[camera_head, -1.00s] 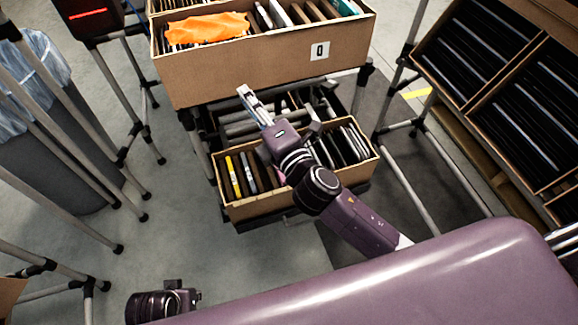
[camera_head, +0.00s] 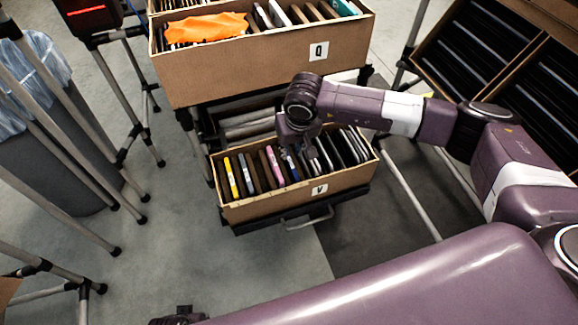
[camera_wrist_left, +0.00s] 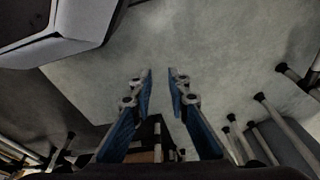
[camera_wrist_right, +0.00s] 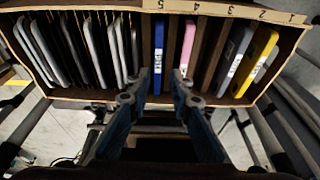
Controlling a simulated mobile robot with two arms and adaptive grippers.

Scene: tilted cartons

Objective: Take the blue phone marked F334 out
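The blue phone (camera_wrist_right: 158,50) stands on edge in the lower carton (camera_wrist_right: 70,94), with a white label too small to read. It also shows as a thin blue edge in the head view (camera_head: 292,165). A pink phone (camera_wrist_right: 187,45) stands to its right in the right wrist view. My right gripper (camera_wrist_right: 158,86) is open and empty, its fingertips lined up with the blue phone; whether they touch it I cannot tell. In the head view its fingers are partly hidden over the carton. My left gripper (camera_wrist_left: 160,80) is open and empty, away from the carton above the floor.
Grey and yellow phones (camera_wrist_right: 262,55) stand beyond brown dividers, and several dark and pale devices (camera_wrist_right: 85,50) fill the other side. An upper carton (camera_head: 260,68) marked Q, with an orange cloth (camera_head: 207,28), stands above and behind. Rack posts (camera_head: 90,130) stand at left.

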